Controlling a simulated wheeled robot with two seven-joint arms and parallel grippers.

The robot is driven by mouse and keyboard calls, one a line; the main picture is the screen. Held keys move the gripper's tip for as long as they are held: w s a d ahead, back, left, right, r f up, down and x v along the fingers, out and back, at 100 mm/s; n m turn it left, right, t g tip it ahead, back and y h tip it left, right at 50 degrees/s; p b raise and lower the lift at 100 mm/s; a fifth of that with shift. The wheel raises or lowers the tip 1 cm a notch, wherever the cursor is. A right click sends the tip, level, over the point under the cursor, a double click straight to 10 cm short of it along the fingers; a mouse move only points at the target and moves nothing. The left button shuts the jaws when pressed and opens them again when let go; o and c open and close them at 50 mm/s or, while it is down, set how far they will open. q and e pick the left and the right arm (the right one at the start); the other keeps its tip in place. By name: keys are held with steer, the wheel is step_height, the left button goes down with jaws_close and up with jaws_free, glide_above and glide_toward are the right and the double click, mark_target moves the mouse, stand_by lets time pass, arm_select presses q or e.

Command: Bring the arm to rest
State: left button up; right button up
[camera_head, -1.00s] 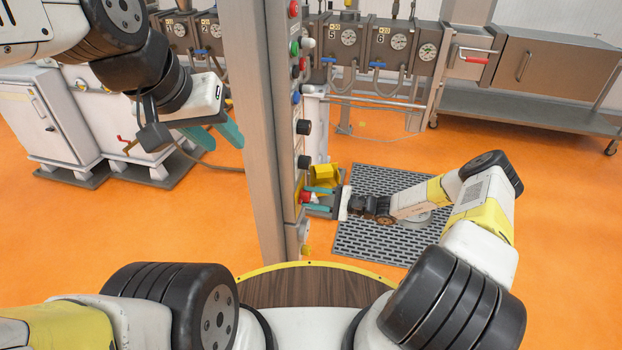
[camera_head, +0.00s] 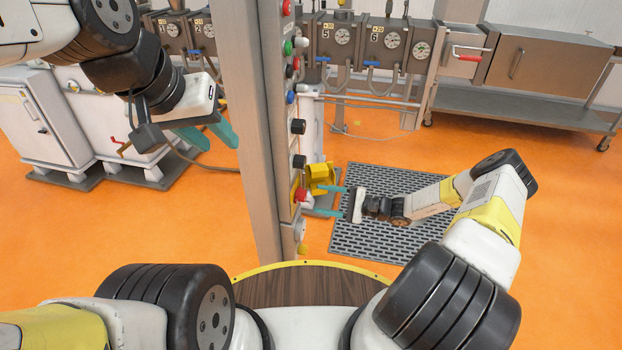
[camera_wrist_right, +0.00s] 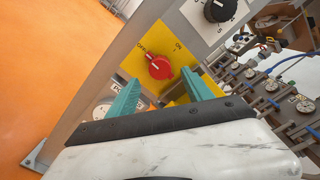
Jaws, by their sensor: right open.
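My right gripper (camera_head: 326,201) is open and empty, with its two teal fingers pointing left at the control post (camera_head: 258,130). A red knob (camera_head: 301,195) on the post sits just left of the fingertips, with a gap between. In the right wrist view the red knob (camera_wrist_right: 159,67) sits on a yellow plate marked OFF and ON, beyond the open fingers. Its pale mark appears to point toward OFF. My left gripper (camera_head: 221,146) is open and empty, raised left of the post.
A yellow part (camera_head: 320,177) juts from the post just above my right fingers. Black knobs (camera_head: 298,126) and buttons line the post. A grey floor grate (camera_head: 375,240) lies under my right forearm. White cabinets (camera_head: 38,120) stand left; a metal bench (camera_head: 520,105) stands at the back right.

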steer(key=shift+v, duration=1)
steer(key=s+d+r+n+g+h, duration=0.1)
steer(key=s+r+n+g+h, duration=0.35)
steer(key=r, duration=0.85)
steer(key=s+d+r+n+g+h, duration=0.1)
steer(key=s+r+n+h, duration=0.5)
steer(key=r, duration=0.8)
steer(key=s+d+r+t+h, duration=0.2)
steer(key=s+r+t, duration=0.1)
steer(key=s+r, duration=0.4)
steer(key=s+d+r+t+h, duration=0.2)
steer(key=s+r+t, duration=0.2)
steer(key=s+r, duration=0.3)
steer(key=s, duration=0.2)
steer(key=shift+s+h, duration=0.35)
steer(key=shift+r, duration=0.15)
steer(key=shift+c, duration=0.5)
